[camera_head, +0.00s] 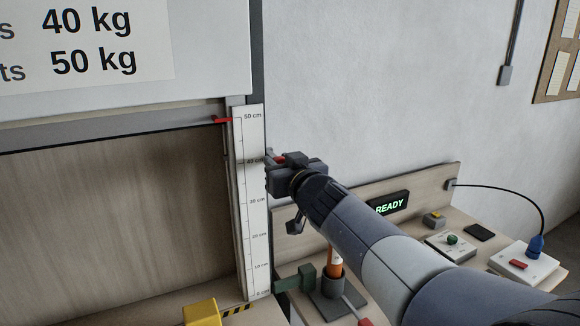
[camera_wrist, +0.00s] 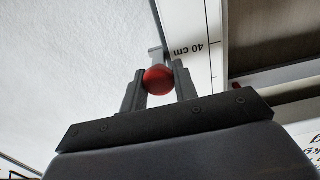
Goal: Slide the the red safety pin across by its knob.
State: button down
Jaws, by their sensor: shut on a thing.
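The red knob (camera_wrist: 158,80) of the safety pin sits between the two fingers of my gripper (camera_wrist: 159,84) in the wrist view. The fingers are shut on it. A light metal piece (camera_wrist: 155,54) shows just beyond the knob, beside the white scale near its 40 cm mark. In the head view my gripper (camera_head: 270,170) is at the right edge of the white scale (camera_head: 252,220), and a bit of the red knob (camera_head: 280,159) shows there. The gripper hides most of the pin in that view.
A red pointer (camera_head: 223,119) sits near the scale's 50 cm mark. Below my arm, a bench holds a READY display (camera_head: 388,204), a box with a green button (camera_head: 452,239), a white box with a blue plug (camera_head: 535,246) and an orange-handled tool (camera_head: 334,262). A yellow block (camera_head: 201,312) stands low at the left.

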jog(key=shift+s+a, duration=0.35)
jog(key=shift+a, duration=0.45)
jog(key=c, duration=1.5)
grip_release()
jog(key=shift+c, duration=0.2)
jog(key=o, duration=0.4)
jog(key=shift+a, duration=0.15)
jog(key=shift+s, duration=0.15)
